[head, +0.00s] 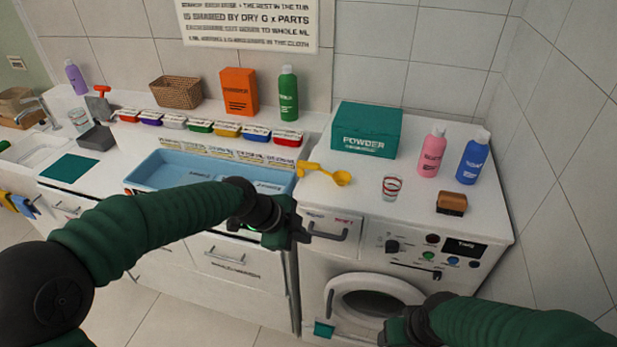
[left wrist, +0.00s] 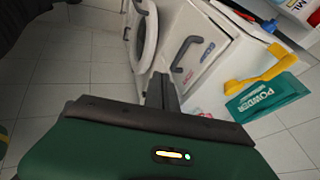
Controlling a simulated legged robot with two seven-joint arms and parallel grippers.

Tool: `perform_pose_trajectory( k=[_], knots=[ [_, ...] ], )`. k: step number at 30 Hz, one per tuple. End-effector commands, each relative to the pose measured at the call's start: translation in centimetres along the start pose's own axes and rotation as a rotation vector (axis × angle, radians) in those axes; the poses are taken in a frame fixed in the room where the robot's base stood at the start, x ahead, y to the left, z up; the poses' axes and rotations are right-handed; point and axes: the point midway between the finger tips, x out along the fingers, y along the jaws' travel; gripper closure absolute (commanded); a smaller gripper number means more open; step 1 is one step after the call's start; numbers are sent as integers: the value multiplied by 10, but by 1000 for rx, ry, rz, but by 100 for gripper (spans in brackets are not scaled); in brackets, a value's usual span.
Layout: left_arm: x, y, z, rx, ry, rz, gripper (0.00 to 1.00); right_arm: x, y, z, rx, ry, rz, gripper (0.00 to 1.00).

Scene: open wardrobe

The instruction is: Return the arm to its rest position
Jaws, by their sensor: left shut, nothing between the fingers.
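My left arm (head: 150,222) reaches in from the left of the head view, in front of the counter. Its gripper (head: 300,234) is shut and empty, just left of the washing machine's drawer handle (head: 328,232) in the picture. In the left wrist view the closed fingers (left wrist: 160,90) point toward the machine, and the handle (left wrist: 186,52) shows beyond them, apart from the tips. My right arm (head: 510,322) comes in at the lower right, in front of the washer door. Its gripper (head: 396,330) is partly cut off, and its fingers are not clear.
The washing machine (head: 400,235) carries a green powder box (head: 362,130), a yellow scoop (head: 327,172), a glass (head: 390,188), a pink bottle (head: 432,152), a blue bottle (head: 473,158) and a brush (head: 451,203). A blue basin (head: 170,168) is on the counter. Open floor lies in front.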

Motion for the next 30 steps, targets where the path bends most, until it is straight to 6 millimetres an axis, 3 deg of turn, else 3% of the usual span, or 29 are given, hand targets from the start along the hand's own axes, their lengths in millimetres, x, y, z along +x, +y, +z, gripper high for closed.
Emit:
perform_pose_trajectory(
  k=[2, 5, 8, 12, 16, 20, 30],
  knots=[
    [1, 9, 9, -47, -22, 12, 100, 0, 0, 0, -1, 0, 0, 33],
    [2, 43, 31, -242, -117, 39, 100, 0, 0, 0, -1, 0, 0, 33],
    [-10, 97, 68, -587, -270, 23, 100, 0, 0, 0, -1, 0, 0, 33],
    [-44, 172, 112, -1131, -431, -100, 100, 0, 0, 0, -1, 0, 0, 33],
    [-65, 222, 132, -1504, -483, -213, 100, 0, 0, 0, -1, 0, 0, 33],
    [-72, 242, 140, -1667, -492, -261, 100, 0, 0, 0, -1, 0, 0, 33],
    [-72, 244, 142, -1683, -492, -264, 100, 0, 0, 0, -1, 0, 0, 33]
  ],
)
